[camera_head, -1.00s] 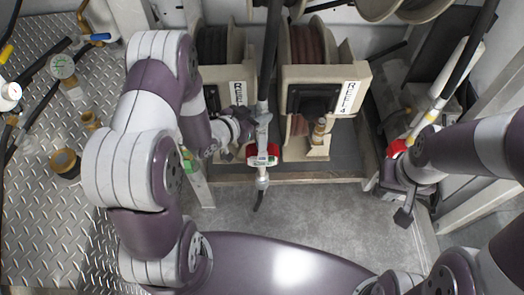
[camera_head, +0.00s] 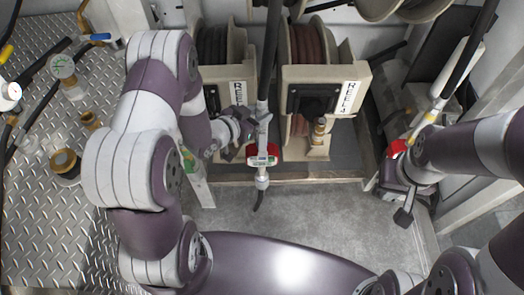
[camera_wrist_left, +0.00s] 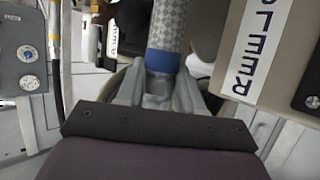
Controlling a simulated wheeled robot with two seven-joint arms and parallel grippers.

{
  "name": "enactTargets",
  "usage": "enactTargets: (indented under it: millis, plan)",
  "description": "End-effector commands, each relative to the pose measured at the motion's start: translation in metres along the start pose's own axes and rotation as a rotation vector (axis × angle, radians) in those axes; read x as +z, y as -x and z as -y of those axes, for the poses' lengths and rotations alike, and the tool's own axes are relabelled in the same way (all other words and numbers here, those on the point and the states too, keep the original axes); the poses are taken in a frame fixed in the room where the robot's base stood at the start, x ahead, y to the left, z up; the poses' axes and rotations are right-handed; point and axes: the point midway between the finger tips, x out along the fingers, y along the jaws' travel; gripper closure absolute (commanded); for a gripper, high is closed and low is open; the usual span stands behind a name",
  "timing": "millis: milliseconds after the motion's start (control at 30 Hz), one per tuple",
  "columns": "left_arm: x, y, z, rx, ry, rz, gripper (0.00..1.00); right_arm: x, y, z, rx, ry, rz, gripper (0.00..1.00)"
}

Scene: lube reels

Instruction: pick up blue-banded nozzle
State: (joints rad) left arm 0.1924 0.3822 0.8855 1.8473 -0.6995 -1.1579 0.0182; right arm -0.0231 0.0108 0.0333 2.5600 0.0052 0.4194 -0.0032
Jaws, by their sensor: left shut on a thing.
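The blue-banded nozzle (camera_wrist_left: 163,61) shows in the left wrist view, its blue band just beyond the fingers, with a grey patterned length above it. My left gripper (camera_wrist_left: 157,92) is shut on its grey part below the band. In the head view my left gripper (camera_head: 257,119) is at the upright nozzle (camera_head: 262,149), which has a red and green-white meter and a dark hose above. The blue band cannot be made out there. My right gripper (camera_head: 405,203) is at the right, below a red part; whether it is open is unclear.
A white and yellow nozzle (camera_head: 440,95) hangs at the right. Gauges and fittings (camera_head: 62,66) sit on the tread plate at the left. The grey floor in front is clear.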

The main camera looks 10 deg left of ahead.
Motion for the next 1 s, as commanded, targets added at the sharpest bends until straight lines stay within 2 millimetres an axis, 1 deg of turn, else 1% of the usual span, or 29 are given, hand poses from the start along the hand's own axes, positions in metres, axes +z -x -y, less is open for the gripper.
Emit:
enactTargets:
  millis: [367,467,700,1000]
  plan:
    - [-0.004,0.001,0.001,-0.001,-0.002,-0.003,1.00,0.000,0.000,0.000,0.000,0.000,0.000,1.00]
    - [-0.012,0.004,0.001,-0.001,-0.003,-0.005,1.00,0.000,0.000,0.000,0.000,0.000,0.000,1.00]
    - [-0.040,0.015,0.001,-0.001,-0.004,-0.006,1.00,0.000,0.000,0.000,0.000,0.000,0.000,1.00]
    - [-0.063,0.025,0.000,0.000,-0.002,-0.005,1.00,0.000,0.001,0.000,0.000,0.000,0.000,1.00]
